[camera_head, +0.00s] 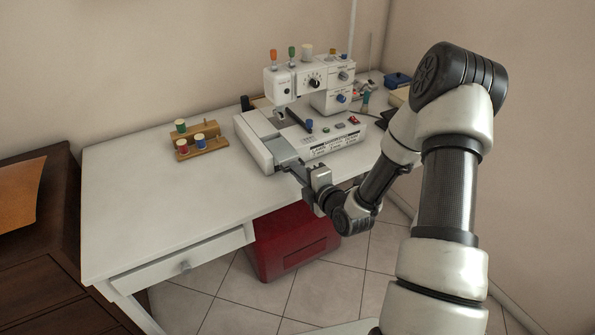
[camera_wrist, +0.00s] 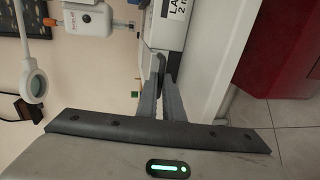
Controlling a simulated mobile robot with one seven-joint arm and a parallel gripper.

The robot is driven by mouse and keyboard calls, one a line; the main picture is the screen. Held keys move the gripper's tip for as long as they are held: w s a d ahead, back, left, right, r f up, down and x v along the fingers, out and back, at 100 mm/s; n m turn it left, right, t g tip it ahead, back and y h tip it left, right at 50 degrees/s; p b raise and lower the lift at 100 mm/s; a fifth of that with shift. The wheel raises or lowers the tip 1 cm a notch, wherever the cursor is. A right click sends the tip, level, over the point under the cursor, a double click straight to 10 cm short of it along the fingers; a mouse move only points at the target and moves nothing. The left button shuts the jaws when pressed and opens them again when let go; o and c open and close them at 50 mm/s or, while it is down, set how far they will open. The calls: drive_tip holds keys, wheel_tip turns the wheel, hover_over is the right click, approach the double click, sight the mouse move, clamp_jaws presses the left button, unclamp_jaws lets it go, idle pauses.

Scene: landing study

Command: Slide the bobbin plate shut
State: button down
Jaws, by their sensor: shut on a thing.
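A white sewing machine (camera_head: 335,141) stands on the white desk. The bobbin plate (camera_head: 281,148) is a grey flat piece at the left front of its bed, reaching toward the machine's front edge. My gripper (camera_head: 303,173) is at the front end of this plate, low over the desk edge. In the wrist view my gripper (camera_wrist: 161,98) has its two grey fingers close together on a small dark part at the machine's front. The fingers hide most of that part. The machine's white body also shows in the wrist view (camera_wrist: 171,28).
The desk (camera_head: 150,200) is bare at its left front. A wooden spool rack (camera_head: 203,148) with several spools stands left of the machine. A blue box (camera_head: 398,80) sits at the back right. A red box (camera_head: 290,243) stands on the floor below the desk.

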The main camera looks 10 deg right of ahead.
drive_tip(key=shift+b+x, duration=1.1)
drive_tip(key=shift+x, duration=0.05)
drive_tip(key=shift+w+a+r, duration=0.1)
drive_tip(key=shift+w+r, duration=0.1)
drive_tip(key=shift+w, duration=0.05)
drive_tip(key=shift+r, duration=0.1)
drive_tip(key=c, duration=1.9)
unclamp_jaws()
drive_tip(key=shift+s, duration=0.1)
drive_tip(key=p+v, duration=0.4)
drive_tip(key=v, duration=1.3)
drive_tip(key=shift+s, duration=0.15)
